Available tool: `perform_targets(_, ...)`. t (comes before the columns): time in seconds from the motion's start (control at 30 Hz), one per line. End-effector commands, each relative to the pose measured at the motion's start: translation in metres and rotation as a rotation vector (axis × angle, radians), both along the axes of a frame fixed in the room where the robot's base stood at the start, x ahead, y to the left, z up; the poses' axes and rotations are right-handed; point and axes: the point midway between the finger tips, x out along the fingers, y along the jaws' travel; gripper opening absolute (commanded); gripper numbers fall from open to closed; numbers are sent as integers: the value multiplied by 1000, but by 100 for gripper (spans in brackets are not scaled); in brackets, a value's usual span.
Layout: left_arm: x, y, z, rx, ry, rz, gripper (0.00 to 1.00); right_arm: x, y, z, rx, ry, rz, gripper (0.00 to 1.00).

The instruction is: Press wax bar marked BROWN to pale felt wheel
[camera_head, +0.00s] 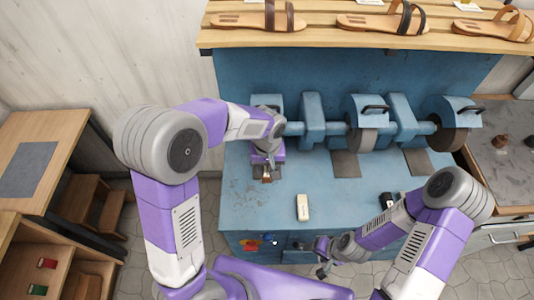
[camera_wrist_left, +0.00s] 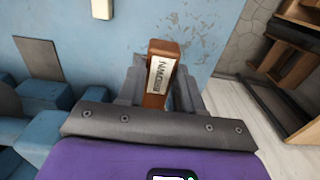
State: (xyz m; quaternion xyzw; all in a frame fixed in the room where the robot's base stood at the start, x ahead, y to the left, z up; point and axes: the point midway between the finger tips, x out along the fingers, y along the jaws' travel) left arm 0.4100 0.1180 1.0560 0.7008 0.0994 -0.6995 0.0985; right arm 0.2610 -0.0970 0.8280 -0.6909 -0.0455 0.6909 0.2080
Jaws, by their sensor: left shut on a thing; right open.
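My left gripper (camera_head: 266,174) is shut on a brown wax bar (camera_wrist_left: 160,75) and holds it over the left part of the blue bench. The bar has a white label with dark lettering, seen at a slant in the left wrist view. The bar's tip (camera_head: 267,180) shows below the gripper in the head view. A pale grey wheel (camera_head: 362,141) sits under a blue hood on the grinding machine, to the right of my left gripper and apart from the bar. My right gripper (camera_head: 322,270) is open and empty in front of the bench.
A cream bar (camera_head: 302,207) and a black bar (camera_head: 387,200) lie on the bench (camera_head: 250,200). A dark wheel (camera_head: 442,139) is at the machine's right end. A shelf with sandals (camera_head: 258,20) overhangs behind. The bench's front left is clear.

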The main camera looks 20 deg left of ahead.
Motion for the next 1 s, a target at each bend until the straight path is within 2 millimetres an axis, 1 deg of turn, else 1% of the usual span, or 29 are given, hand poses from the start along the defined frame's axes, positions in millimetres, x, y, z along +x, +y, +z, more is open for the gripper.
perform_targets(0.07,-2,-2,0,-2,-6,-1,5,0,0,-2,0,0,0,68)
perform_targets(0.8,-59,-17,-16,0,1,-2,5,0,0,-22,0,0,0,68)
perform_targets(1.0,-65,-19,-17,0,1,-1,5,0,0,-24,0,0,0,68)
